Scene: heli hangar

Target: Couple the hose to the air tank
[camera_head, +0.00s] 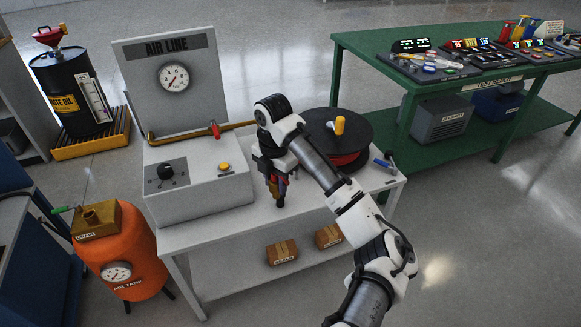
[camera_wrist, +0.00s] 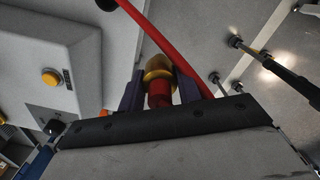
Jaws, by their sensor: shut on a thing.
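My gripper (camera_head: 277,190) is over the front of the white bench, right of the control box. The wrist view shows its two dark purple fingers shut on the hose end (camera_wrist: 158,82), a brass-coloured fitting with a red part. The red hose (camera_wrist: 182,62) passes close beside the fingers in that view. In the head view the hose end is mostly hidden by my gripper. The orange air tank (camera_head: 134,250) stands on the floor at lower left, apart from the gripper. A brass block with a round opening (camera_head: 98,217) and a green-handled lever (camera_head: 66,209) are on its top.
The white bench (camera_head: 240,235) carries the air line panel (camera_head: 170,105), the control box (camera_head: 195,183) and a black hose reel (camera_head: 368,140). The control box lies between gripper and tank. A green test bench (camera_head: 435,155) stands at right, a waste oil drum (camera_head: 72,90) at upper left.

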